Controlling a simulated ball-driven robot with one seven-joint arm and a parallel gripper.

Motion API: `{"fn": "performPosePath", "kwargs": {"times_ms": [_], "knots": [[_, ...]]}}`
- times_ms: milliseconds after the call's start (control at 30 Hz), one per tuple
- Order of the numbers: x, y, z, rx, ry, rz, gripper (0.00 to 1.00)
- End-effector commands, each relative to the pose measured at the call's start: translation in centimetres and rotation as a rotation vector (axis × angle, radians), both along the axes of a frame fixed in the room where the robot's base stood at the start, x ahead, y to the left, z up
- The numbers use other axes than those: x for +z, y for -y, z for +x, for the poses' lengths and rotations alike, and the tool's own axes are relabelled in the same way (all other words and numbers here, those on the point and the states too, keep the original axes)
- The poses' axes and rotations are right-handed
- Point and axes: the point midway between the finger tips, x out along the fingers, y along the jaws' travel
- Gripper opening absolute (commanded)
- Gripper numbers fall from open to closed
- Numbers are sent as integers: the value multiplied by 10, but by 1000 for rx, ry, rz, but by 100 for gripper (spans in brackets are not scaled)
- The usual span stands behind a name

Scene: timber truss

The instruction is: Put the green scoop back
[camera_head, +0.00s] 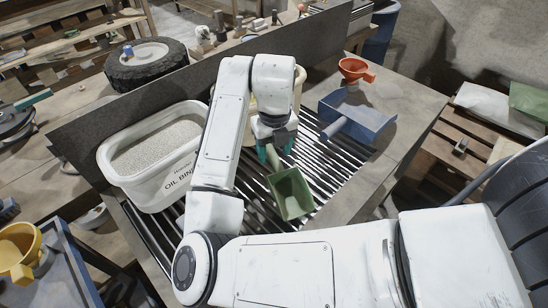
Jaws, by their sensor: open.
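The green scoop (291,196) lies on the slatted metal grate (335,177), its square pan toward me and its handle pointing up and left under my gripper. My gripper (275,161), with teal fingers, is open above or around the handle end. I cannot tell whether the fingers touch the handle. My arm and gripper hide the far part of the handle.
A white tub of grey granules marked oil binder (130,185) stands left of my arm. A cream bucket (300,88) is partly hidden behind my arm. A blue scoop (358,122) and an orange funnel (354,70) are at right. A dark upright panel (72,133) runs behind.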

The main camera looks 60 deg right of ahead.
Motion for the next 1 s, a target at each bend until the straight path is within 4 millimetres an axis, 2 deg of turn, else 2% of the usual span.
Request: {"fn": "performPosePath", "kwargs": {"times_ms": [33, 200, 400, 567, 1000], "knots": [[12, 1, 0, -4, 4, -1, 57], [46, -1, 0, -3, 4, 1, 57], [70, -1, -2, -2, 1, 0, 57], [76, -2, -2, 0, 0, 0, 57], [76, -1, -2, 0, -1, -1, 57]]}}
